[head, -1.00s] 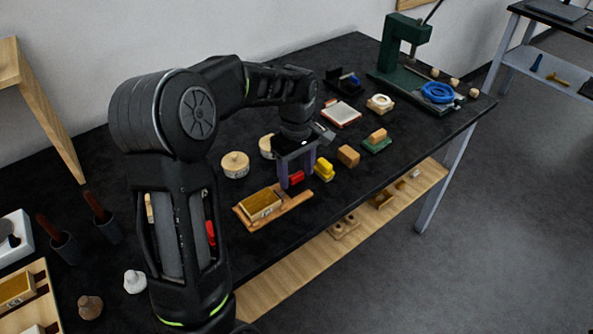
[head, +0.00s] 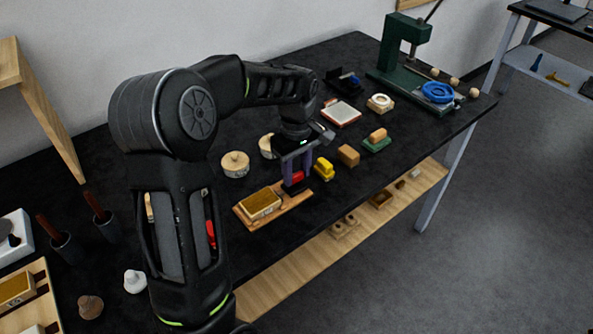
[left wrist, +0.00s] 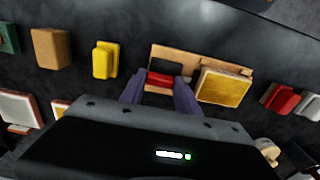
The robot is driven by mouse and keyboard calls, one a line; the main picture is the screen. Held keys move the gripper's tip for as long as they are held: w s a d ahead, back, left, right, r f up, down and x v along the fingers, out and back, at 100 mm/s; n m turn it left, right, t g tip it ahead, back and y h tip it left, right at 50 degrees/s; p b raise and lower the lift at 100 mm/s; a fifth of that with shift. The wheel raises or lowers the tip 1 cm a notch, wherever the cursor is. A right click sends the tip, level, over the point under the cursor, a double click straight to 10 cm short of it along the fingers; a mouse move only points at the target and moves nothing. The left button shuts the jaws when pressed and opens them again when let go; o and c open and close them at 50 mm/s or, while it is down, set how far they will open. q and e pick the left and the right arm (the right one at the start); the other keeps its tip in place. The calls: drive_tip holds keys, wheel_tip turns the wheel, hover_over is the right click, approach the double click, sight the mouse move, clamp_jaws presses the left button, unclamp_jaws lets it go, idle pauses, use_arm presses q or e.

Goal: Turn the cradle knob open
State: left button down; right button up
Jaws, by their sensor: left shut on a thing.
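The wooden cradle (head: 278,218) lies near the table's front edge, with a gold-topped block (head: 260,203) on its left part. The cradle also shows in the left wrist view (left wrist: 205,60), with the gold block (left wrist: 223,86) to the right of my fingers. A small red knob (left wrist: 160,79) stands at the cradle's other end and shows partly behind a finger in the head view (head: 297,177). My left gripper (head: 296,187) points down over that end, its fingers shut on the red knob. They hide part of the knob, so its turn angle is unclear. My right gripper is out of view.
A yellow block (head: 323,168), a tan block (head: 348,155) and a green-based block (head: 377,141) stand right of the gripper. Round wooden pieces (head: 235,164) lie behind the cradle. A green press (head: 398,55) stands at the far end. A wooden shelf (head: 285,281) runs below.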

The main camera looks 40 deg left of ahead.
use_arm(q)
drive_tip(key=shift+m, duration=0.4)
drive_tip(key=m, duration=0.8)
drive_tip(key=shift+m, duration=0.3)
drive_tip(key=m, duration=0.4)
drive_tip(key=shift+m, duration=2.3)
drive_tip(key=c, duration=0.9)
unclamp_jaws()
